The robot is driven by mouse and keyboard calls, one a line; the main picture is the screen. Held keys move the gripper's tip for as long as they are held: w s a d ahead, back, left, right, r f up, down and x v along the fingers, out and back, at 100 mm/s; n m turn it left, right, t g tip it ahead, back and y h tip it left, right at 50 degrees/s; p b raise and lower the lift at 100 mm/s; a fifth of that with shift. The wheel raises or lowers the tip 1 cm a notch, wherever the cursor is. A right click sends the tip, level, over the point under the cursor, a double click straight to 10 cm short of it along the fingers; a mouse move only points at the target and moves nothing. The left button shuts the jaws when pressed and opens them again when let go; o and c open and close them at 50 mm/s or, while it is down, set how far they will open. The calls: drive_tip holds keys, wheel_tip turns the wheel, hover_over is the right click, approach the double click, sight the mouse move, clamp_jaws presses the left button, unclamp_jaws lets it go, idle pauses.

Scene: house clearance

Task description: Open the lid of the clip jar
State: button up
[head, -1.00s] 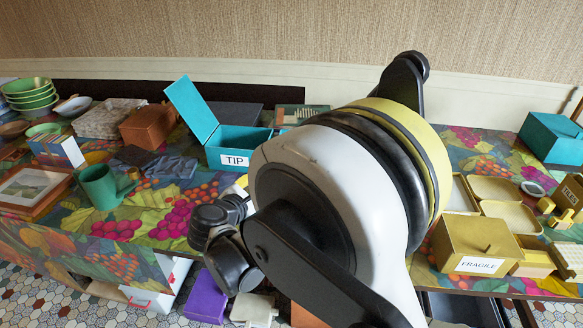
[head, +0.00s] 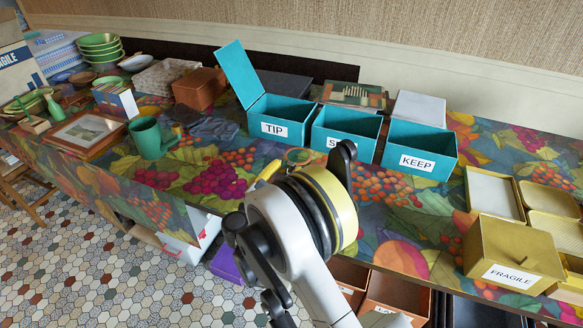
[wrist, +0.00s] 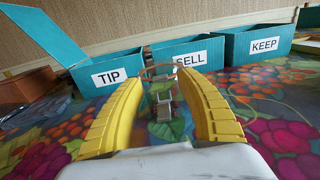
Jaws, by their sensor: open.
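The clip jar (wrist: 162,91) shows in the wrist view as a small clear glass jar with an orange-brown ring round its top and grey metal clip parts. It stands upright on the patterned cloth in front of the SELL box. My gripper (wrist: 161,99) is open, its two yellow fingers on either side of the jar in the picture; I cannot tell whether they touch it. In the head view only the jar's top (head: 298,156) shows, just behind my arm, with the rest hidden. One yellow fingertip of my gripper (head: 266,172) shows there beside my arm.
Teal boxes marked TIP (head: 282,110), SELL (head: 358,117) and KEEP (head: 440,142) stand close behind the jar; TIP has a raised lid. A green mug (head: 148,139) is to the left. A yellow FRAGILE box (head: 506,252) is at the right. Cloth right of the jar is clear.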

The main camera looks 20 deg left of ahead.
sight(297, 155)
drive_tip(key=shift+w+d, duration=0.25)
drive_tip(key=shift+w, duration=1.05)
clamp_jaws()
drive_tip(key=shift+r, duration=0.15)
